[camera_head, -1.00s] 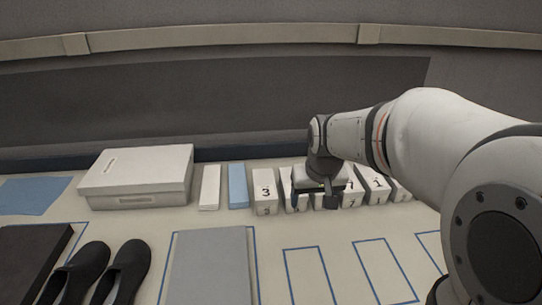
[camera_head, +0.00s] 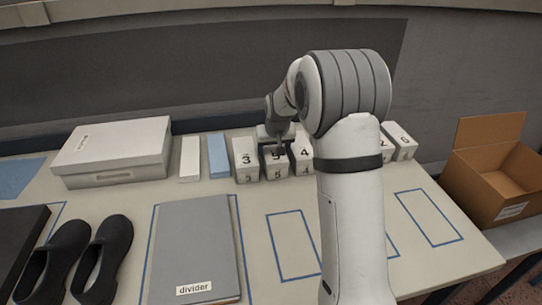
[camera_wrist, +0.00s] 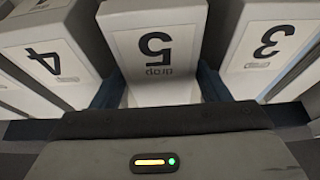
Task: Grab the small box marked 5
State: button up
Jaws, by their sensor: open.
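The small white box marked 5 (camera_head: 277,173) stands in the row between the box marked 3 (camera_head: 246,160) and the box marked 4 (camera_head: 304,168). My gripper (camera_head: 276,148) is open over it, pointing down. In the wrist view the box marked 5 (camera_wrist: 157,45) is in the middle, its number upside down. Dark fingers show on either side of it, in the gaps beside its neighbours. I cannot tell whether they touch it. The box marked 4 (camera_wrist: 45,62) is at the left there, and the box marked 3 (camera_wrist: 265,45) at the right.
More small boxes, one marked 6 (camera_head: 402,143), stand to the right, partly behind my arm. A blue block (camera_head: 218,156), a white block (camera_head: 190,158) and a lidded box (camera_head: 112,152) stand to the left. A grey divider (camera_head: 195,245) and black shoes (camera_head: 105,262) lie in front. An open carton (camera_head: 492,175) stands right.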

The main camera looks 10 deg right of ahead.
jog(key=shift+x, duration=1.4)
jog(key=shift+c, duration=0.4)
jog(key=shift+r, duration=0.1)
jog(key=c, duration=0.6)
jog(key=shift+c, duration=0.2)
